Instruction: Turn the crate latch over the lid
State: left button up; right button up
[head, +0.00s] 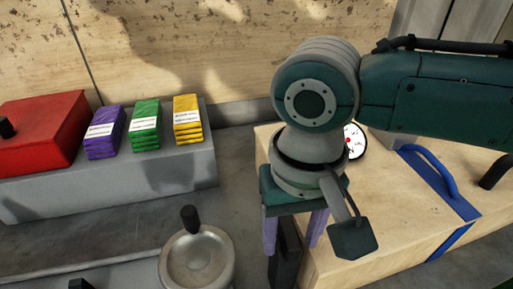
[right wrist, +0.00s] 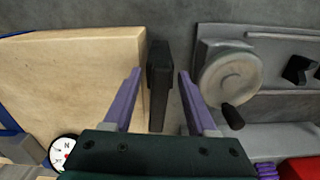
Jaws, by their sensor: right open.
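The pale wooden crate (head: 385,240) stands at the right in the head view, and its top also shows in the right wrist view (right wrist: 70,85). The dark crate latch (right wrist: 160,85) is a narrow bar at the crate's side edge; its lower part shows in the head view (head: 284,262). My right gripper (head: 293,232) points down over it, open. In the right wrist view the purple fingers (right wrist: 158,77) are on either side of the latch, with visible gaps in that view. My own wrist hides the latch's upper part in the head view. My left gripper is not in view.
A round handwheel (head: 197,262) with a black knob is left of the crate. Purple, green and yellow stacks (head: 146,125) and a red box (head: 40,132) sit on a grey ledge. A blue handle (head: 428,165) and a white dial (head: 355,142) are on the crate.

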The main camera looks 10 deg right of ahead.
jog(key=shift+c, duration=0.4)
grip_shut()
dwell(0.9)
